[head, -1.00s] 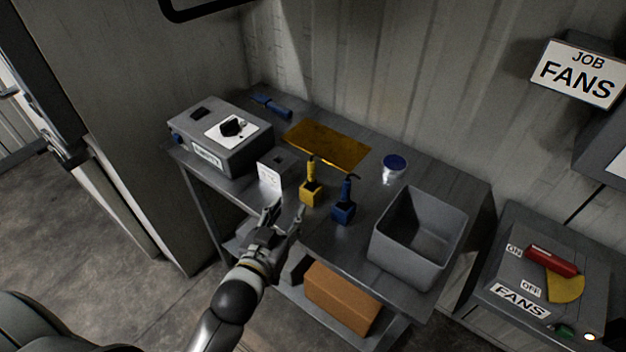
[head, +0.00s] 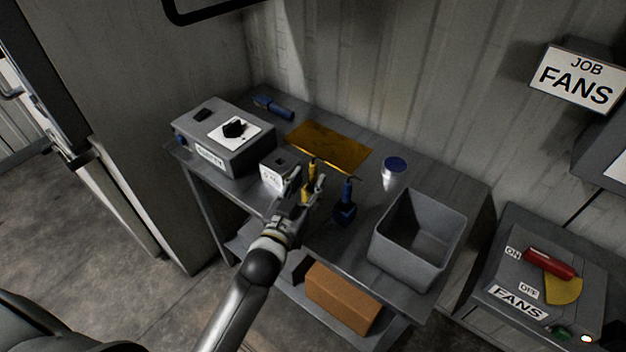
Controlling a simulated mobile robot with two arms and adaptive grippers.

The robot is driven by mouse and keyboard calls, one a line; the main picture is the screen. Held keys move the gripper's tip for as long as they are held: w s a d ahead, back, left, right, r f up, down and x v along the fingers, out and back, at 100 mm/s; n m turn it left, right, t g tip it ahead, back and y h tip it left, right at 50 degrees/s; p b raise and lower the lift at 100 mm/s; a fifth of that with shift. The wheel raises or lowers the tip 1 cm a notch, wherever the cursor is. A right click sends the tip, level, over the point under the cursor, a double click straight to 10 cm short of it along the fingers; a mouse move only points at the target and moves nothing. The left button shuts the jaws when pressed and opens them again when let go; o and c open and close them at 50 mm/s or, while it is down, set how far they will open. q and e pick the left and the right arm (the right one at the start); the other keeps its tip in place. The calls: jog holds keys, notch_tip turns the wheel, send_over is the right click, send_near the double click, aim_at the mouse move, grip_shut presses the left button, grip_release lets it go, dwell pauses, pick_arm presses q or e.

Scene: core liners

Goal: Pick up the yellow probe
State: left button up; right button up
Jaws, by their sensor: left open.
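The yellow probe (head: 311,169) stands upright on the grey workbench (head: 430,178), in the middle of the head view. Its lower part is partly hidden by my left gripper (head: 306,182). My left gripper is open, with its fingertips at the near side of the probe and seeming to lie to either side of it. I cannot tell whether they touch it. The blue probe (head: 345,207) stands upright just to the right of the gripper. My right gripper is not in view.
A grey open bin (head: 407,254) stands on the right of the bench. A cardboard box (head: 342,297) lies below.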

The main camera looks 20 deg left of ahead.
aim_at(312, 175)
pick_arm(q)
jog(key=w, duration=0.4)
jog(key=shift+w+p, duration=0.15)
jog(key=shift+p, duration=0.2)
grip_shut()
